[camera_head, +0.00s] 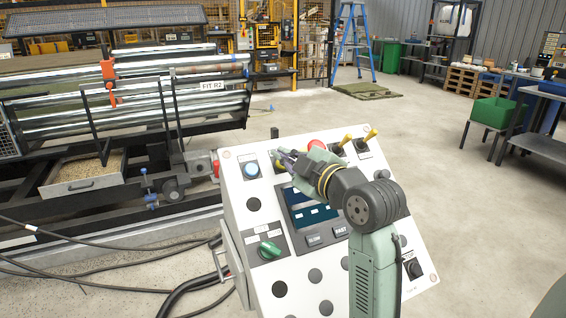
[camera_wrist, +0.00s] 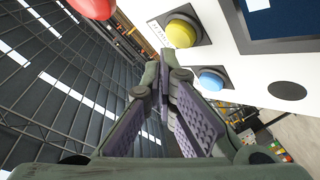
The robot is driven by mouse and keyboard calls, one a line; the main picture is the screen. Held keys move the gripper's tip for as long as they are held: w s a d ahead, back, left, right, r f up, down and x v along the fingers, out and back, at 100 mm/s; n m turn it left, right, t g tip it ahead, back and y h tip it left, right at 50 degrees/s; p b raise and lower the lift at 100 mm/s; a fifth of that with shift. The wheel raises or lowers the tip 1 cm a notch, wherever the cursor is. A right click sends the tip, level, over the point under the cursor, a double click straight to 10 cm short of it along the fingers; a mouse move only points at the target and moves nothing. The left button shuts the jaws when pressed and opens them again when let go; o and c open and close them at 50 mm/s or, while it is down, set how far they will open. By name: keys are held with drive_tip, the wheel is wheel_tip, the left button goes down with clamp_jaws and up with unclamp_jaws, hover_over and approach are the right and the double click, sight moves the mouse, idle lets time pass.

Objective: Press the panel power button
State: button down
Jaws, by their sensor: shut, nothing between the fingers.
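The white control panel (camera_head: 237,212) stands tilted in the middle of the head view. A blue button (camera_head: 251,169) sits at its upper left; it also shows in the wrist view (camera_wrist: 212,79). A yellow button (camera_wrist: 181,32) sits beside it in the wrist view; in the head view my arm largely covers it. A red mushroom button (camera_head: 317,146) is near the top edge. I cannot read which button is marked power. My gripper (camera_head: 284,156) is shut and empty in front of the panel's upper part. Its fingertips (camera_wrist: 159,68) appear apart from the buttons.
The panel also carries a dark screen (camera_head: 297,198), a green rotary switch (camera_head: 269,249) and two yellow-tipped levers (camera_head: 371,135). The roller machine (camera_head: 120,110) stands at left, with cables on the floor. Open floor lies at right, before a grey bench (camera_head: 541,140).

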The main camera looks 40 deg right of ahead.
drive_tip(key=shift+w+f+b, duration=0.3)
drive_tip(key=shift+f+b, duration=0.05)
drive_tip(key=shift+b, duration=0.1)
drive_tip(key=shift+w+d+f+b, duration=0.1)
drive_tip(key=shift+w+f+b, duration=0.15)
drive_tip(key=shift+f+b, duration=0.15)
idle(0.7)
drive_tip(key=shift+r, duration=0.1)
drive_tip(key=shift+s+r, duration=0.5)
drive_tip(key=shift+r, duration=0.1)
idle(0.4)
drive_tip(key=s+r+p, duration=0.1)
drive_tip(key=r, duration=0.1)
drive_tip(key=s+a+r+p, duration=0.1)
drive_tip(key=s+r, duration=0.1)
drive_tip(key=shift+s, duration=0.1)
drive_tip(key=shift+f, duration=0.1)
idle(0.8)
